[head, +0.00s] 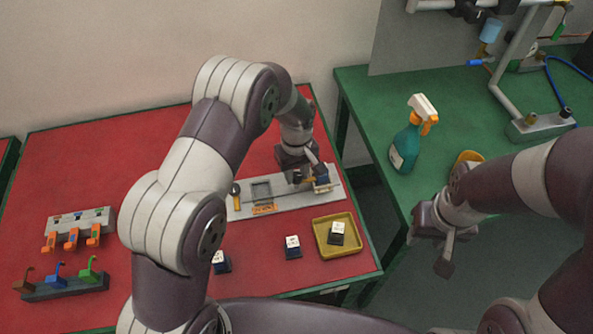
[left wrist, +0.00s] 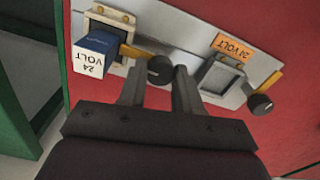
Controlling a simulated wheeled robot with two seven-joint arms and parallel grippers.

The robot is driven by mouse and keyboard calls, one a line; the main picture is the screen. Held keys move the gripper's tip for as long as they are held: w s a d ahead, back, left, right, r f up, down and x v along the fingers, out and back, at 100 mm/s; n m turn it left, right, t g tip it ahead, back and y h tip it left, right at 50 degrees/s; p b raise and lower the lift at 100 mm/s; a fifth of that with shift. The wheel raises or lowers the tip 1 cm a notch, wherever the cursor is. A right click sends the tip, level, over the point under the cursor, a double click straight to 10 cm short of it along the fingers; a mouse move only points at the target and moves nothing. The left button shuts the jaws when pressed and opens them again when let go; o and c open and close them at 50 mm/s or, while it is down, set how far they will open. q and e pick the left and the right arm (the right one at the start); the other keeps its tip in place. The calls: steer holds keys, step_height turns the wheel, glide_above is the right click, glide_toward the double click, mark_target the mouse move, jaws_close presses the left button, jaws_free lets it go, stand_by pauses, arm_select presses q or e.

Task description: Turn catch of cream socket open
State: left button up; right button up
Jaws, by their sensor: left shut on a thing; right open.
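The cream socket (left wrist: 98,27) sits on a grey panel, with a blue block (left wrist: 95,52) marked 24 VOLT seated in it. Its catch is a yellow lever (left wrist: 135,52) ending in a black knob (left wrist: 160,69). My left gripper (left wrist: 160,80) is shut on this knob, one finger on each side. In the head view my left gripper (head: 307,178) is over the panel's right part, hiding some of the socket. A grey socket (left wrist: 220,79) with an orange 24 VOLT label is empty, its own knob apart. My right gripper (head: 436,243) is open and empty, right of the red table.
The red table (head: 150,130) also holds a yellow tray (head: 352,248) with a block in it, loose blocks (head: 292,247), an orange-hooked rack (head: 80,225) and a rack of coloured levers (head: 65,283). A spray bottle (head: 408,143) stands on the green table (head: 365,100).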

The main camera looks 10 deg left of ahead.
arm_select(q)
steer(key=shift+m, duration=0.3)
steer(key=m+p, duration=0.1)
steer(key=m, duration=0.2)
steer(key=shift+r+m, duration=0.1)
steer(key=shift+m, duration=0.3)
steer(key=m, duration=0.4)
steer(key=shift+m+p, duration=0.3)
steer(key=shift+p, duration=0.1)
steer(key=m, duration=0.4)
steer(key=shift+w, duration=0.1)
steer(key=m, duration=0.4)
steer(key=shift+p, duration=0.4)
steer(key=shift+m, duration=0.5)
steer(key=o, duration=1)
steer(key=shift+o, duration=0.2)
